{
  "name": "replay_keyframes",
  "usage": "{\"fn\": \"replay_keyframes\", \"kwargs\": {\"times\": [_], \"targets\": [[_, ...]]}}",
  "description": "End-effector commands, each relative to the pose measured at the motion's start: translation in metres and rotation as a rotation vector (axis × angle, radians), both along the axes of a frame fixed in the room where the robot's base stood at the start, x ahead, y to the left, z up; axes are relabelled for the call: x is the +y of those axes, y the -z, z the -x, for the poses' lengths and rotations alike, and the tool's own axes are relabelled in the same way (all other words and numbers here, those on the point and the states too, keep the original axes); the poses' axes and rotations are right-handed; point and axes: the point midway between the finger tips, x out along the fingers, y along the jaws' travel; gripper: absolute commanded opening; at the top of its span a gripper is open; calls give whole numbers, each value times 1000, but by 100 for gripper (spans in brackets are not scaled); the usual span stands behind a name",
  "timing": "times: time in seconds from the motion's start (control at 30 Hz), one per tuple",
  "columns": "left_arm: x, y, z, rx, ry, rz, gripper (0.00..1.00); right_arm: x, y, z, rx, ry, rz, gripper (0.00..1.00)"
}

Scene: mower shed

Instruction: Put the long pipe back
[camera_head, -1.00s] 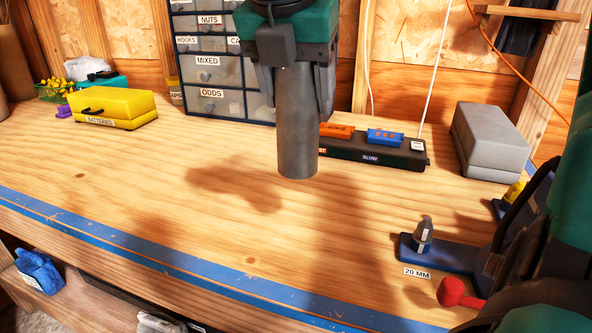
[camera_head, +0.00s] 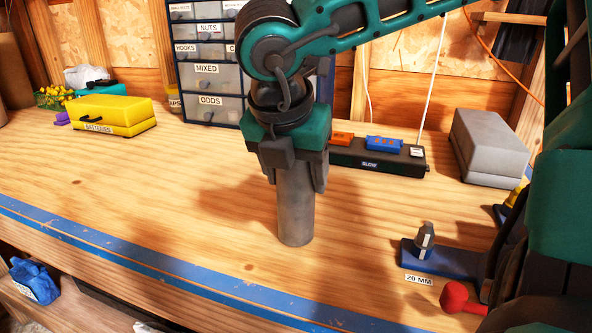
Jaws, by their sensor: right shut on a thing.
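The long pipe (camera_head: 296,218) is a plain grey cylinder held upright over the wooden workbench. My right gripper (camera_head: 293,180), with teal and dark grey parts, points down and is shut on the pipe's upper part. The pipe's top is hidden inside the gripper. Its lower end is close to the bench top, but I cannot tell whether it touches. A blue base (camera_head: 450,262) with a short grey metal piece (camera_head: 424,241) stands to the right of the pipe, by a "20 MM" label (camera_head: 418,280). My left gripper is not in view.
A drawer cabinet (camera_head: 208,72), a black charger strip (camera_head: 375,160) and a grey box (camera_head: 490,148) stand at the back. A yellow batteries case (camera_head: 112,113) is at the left. Blue tape (camera_head: 180,270) runs along the front edge. The bench's left middle is clear.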

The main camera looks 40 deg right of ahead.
Motion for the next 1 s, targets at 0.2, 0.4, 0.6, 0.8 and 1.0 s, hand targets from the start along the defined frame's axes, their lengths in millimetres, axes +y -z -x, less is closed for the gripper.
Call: {"fn": "replay_keyframes", "kwargs": {"times": [0.2,0.4,0.6,0.8,1.0], "targets": [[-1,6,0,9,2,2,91,0,3,0,1,0,0,68],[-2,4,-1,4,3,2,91,0,3,0,1,0,0,87],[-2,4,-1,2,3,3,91,0,3,0,1,0,0,87],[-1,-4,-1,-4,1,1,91,1,-6,0,-2,0,1,87],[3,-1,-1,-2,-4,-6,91,15,-45,7,-6,1,5,87]]}}
